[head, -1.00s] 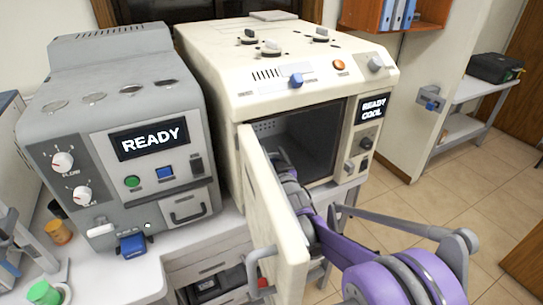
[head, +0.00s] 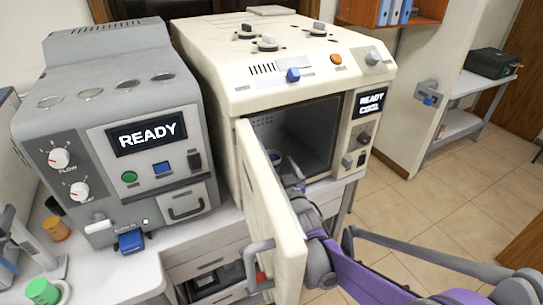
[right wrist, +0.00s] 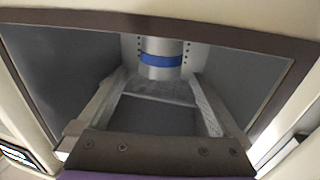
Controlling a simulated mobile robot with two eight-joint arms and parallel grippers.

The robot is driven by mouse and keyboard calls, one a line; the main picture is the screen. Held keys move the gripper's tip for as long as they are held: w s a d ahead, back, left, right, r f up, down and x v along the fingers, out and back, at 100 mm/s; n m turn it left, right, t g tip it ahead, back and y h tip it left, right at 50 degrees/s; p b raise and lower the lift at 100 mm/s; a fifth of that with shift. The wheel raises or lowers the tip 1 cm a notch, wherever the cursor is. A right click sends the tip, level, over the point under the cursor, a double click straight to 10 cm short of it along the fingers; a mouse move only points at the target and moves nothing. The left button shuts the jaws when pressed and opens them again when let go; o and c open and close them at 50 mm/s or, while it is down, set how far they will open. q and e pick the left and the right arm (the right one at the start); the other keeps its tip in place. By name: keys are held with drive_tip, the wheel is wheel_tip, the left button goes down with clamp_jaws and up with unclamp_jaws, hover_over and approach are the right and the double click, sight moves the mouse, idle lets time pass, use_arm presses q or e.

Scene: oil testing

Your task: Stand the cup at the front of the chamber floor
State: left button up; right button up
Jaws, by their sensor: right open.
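The cup is a pale metal cylinder with a blue band. It stands upright inside the open chamber (head: 318,125) of the cream oven; in the right wrist view the cup (right wrist: 161,62) is toward the back wall. In the head view only a bit of the cup (head: 274,156) shows behind the door edge. My right gripper (right wrist: 160,82) is open, its fingers spread to either side in front of the cup and apart from it. In the head view my right gripper (head: 290,172) is at the chamber mouth, partly hidden by the door. My left gripper is out of view.
The oven door (head: 268,215) hangs open, close to the left of my right arm. A grey READY machine (head: 120,140) stands to the left. A green cup (head: 42,291) sits on the counter at lower left. Bare chamber floor (right wrist: 155,115) lies between my fingers.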

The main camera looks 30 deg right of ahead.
drive_tip(key=shift+v, duration=2.1)
